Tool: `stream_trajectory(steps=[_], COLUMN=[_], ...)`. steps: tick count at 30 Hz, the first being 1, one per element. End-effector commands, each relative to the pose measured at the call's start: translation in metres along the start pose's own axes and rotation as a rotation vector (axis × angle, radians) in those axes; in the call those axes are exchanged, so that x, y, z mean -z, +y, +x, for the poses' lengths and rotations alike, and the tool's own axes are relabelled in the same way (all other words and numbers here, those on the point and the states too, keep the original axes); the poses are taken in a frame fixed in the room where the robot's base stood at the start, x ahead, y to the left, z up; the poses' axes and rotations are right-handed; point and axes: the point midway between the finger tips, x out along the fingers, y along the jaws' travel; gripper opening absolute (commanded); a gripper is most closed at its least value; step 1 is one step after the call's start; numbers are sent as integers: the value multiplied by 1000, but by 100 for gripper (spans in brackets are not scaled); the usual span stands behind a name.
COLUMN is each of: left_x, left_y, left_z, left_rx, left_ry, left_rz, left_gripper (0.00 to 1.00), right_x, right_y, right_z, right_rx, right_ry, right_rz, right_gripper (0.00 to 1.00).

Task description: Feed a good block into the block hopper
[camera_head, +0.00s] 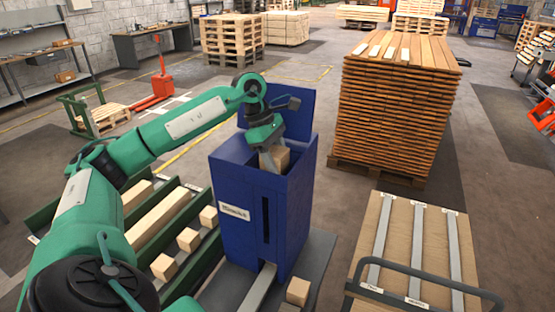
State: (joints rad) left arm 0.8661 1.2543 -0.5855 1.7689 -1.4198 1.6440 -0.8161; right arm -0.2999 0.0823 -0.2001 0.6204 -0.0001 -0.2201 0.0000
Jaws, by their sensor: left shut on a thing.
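The block hopper (236,207) is a tall blue box with an open top, a raised panel at its back and a dark slot down its front. My left gripper (274,158) reaches over the hopper from the left and is shut on a wooden block (281,156) at the hopper's open top. The block looks partly below the rim; I cannot tell whether it touches the inside. Several other wooden blocks (188,239) lie in the green-sided trays to the left of the hopper. My right gripper is not in view.
A single block (298,290) sits by the hopper's foot, beside a grey chute (258,291). A wooden board with metal strips (398,235) stands at the front right. A tall stack of planks (397,108) stands behind it. The floor between hopper and stack is clear.

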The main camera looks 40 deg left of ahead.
Motion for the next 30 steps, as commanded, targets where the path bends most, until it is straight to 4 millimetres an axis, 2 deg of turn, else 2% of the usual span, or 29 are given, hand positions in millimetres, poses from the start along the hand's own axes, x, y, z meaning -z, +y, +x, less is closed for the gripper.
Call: stream_trajectory(steps=[10,11,13,14,19,22,24,30], left_x=[2,2,2,2,2,2,2,2], left_y=[0,0,0,0,0,1,1,1], left_z=[4,4,4,4,2,-6,-16,-56], left_rx=[0,-1,-1,-1,-1,-5,-8,-9], left_ry=[0,0,0,0,0,-1,-2,-4], left_rz=[0,0,0,0,0,0,0,1], left_gripper=[29,54,68,71,71,73,78,78], right_x=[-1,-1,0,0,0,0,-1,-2], right_y=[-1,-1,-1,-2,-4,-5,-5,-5], right_z=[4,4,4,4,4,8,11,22], right_rx=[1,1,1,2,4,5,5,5], right_ry=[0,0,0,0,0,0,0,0], right_rz=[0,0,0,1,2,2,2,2], right_gripper=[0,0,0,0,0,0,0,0])
